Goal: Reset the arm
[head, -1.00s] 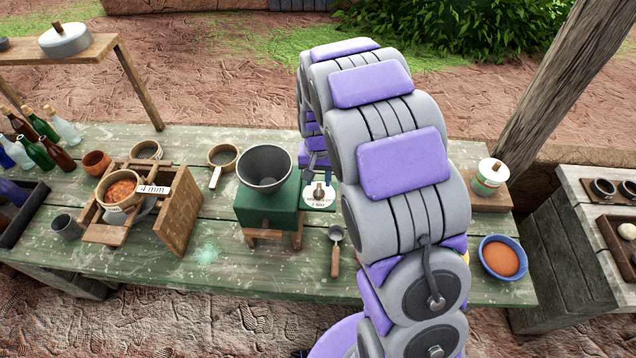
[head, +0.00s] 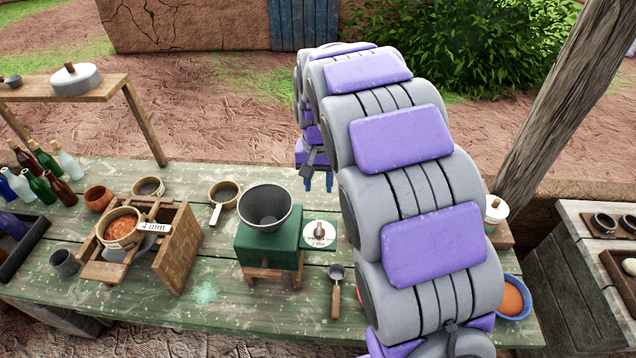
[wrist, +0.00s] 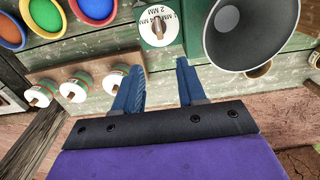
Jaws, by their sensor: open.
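My purple and grey arm (head: 405,190) rises through the middle of the head view and arches over the table. My gripper (head: 318,186) hangs at its far end, above the table's back part, with two blue fingers pointing down. In the wrist view my gripper (wrist: 157,72) shows its two blue fingers apart, with nothing between them. It is open and empty. A round white tag disc (wrist: 157,24) marked 2 MM lies beyond the fingertips. Part of the table's right side is hidden behind my arm in the head view.
A green mill with a grey hopper (head: 265,207) stands on the green table (head: 130,300), left of my arm. A wooden sieve stand (head: 175,250), several bottles (head: 45,170) and a scoop (head: 336,290) are on the table. A blue bowl (head: 524,305) and a wooden post (head: 550,105) are right.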

